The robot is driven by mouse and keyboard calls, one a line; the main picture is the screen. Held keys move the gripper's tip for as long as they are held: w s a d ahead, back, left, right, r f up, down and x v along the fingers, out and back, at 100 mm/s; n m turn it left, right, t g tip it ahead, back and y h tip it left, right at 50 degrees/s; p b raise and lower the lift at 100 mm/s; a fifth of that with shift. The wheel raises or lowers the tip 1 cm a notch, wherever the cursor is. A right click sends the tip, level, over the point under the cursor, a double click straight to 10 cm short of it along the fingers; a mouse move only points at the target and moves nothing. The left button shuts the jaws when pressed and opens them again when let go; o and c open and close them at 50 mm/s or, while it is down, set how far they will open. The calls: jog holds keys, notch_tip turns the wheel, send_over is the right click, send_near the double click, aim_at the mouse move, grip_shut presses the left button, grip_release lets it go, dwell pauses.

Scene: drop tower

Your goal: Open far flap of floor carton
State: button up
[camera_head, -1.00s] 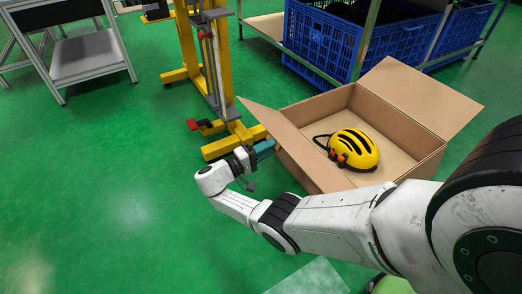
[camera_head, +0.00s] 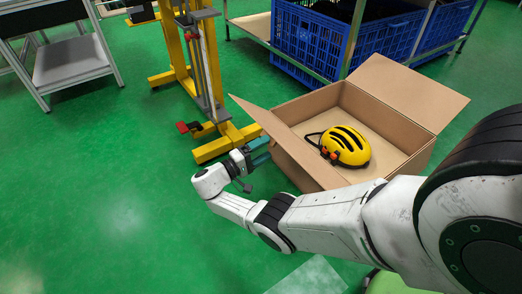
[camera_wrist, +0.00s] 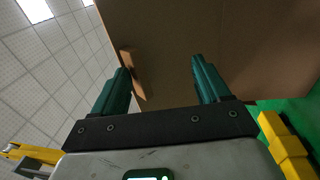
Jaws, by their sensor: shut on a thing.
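The open cardboard carton (camera_head: 425,158) stands on the green floor with a yellow and black helmet (camera_head: 345,146) inside. One broad flap (camera_head: 410,90) leans outward at its back right. Another flap (camera_head: 258,118) stands out at its left side. My gripper (camera_head: 260,152) is low at the outer left side of the carton, at this left flap. In the wrist view, brown cardboard (camera_wrist: 240,40) fills the space beyond the teal fingers (camera_wrist: 163,80). A cardboard edge (camera_wrist: 132,75) runs between them beside the left finger. The gripper is shut on this flap; the exact contact is partly hidden.
A yellow stand (camera_head: 190,70) with a red pedal is close behind my gripper. Blue crates (camera_head: 310,45) on a rack stand behind the carton. A grey cart (camera_head: 68,65) is at the upper left. The green floor at left is clear.

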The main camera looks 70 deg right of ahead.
jog(key=shift+s+d+f, duration=0.2)
jog(key=shift+s+f, duration=0.25)
jog(key=v, duration=0.3)
jog(key=b+v, duration=0.1)
jog(key=v, duration=0.2)
jog(key=b+v, duration=0.1)
jog(key=v, duration=0.3)
jog(key=shift+w+d+r, duration=0.1)
jog(key=shift+w+r, duration=0.15)
jog(key=shift+r, duration=0.05)
jog(key=shift+c, duration=1)
jog(key=shift+w+a, duration=0.4)
jog(key=shift+a, duration=0.2)
jog(key=shift+r, duration=0.1)
